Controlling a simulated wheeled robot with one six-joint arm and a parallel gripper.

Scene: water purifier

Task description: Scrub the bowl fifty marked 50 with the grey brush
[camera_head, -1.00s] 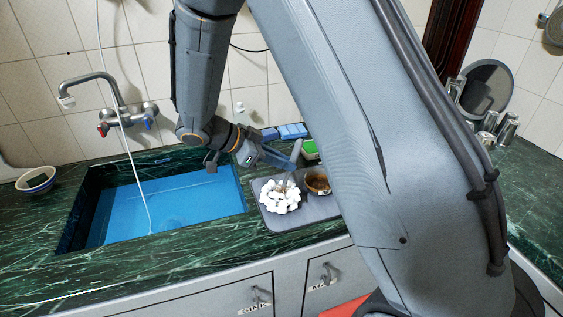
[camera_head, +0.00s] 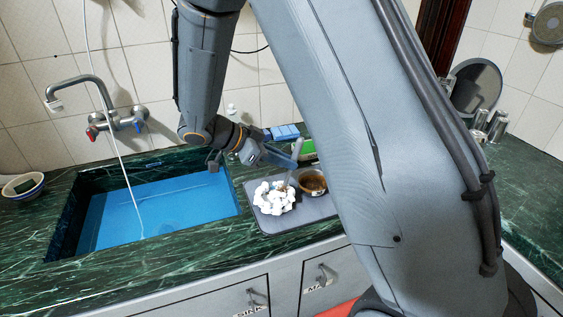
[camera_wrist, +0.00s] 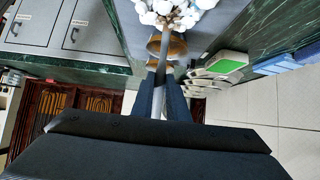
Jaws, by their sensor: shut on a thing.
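My gripper (camera_head: 280,157) is shut on a thin grey stick, which looks like the handle of the grey brush (camera_head: 297,149). The stick also shows between the two dark fingers of my gripper (camera_wrist: 160,100) in the wrist view. It runs toward a heap of white lumps, and its far end is not clear. A round bowl with brown inside (camera_head: 313,182) stands on the grey tray (camera_head: 290,221), right of the heap. A bowl (camera_head: 23,187) sits on the counter at the far left. I cannot read a 50 on either bowl.
The white heap (camera_head: 273,198) lies on the tray. A green thing (camera_head: 303,147) and blue blocks (camera_head: 282,132) stand behind the tray. Metal cups (camera_head: 495,125) are at right.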

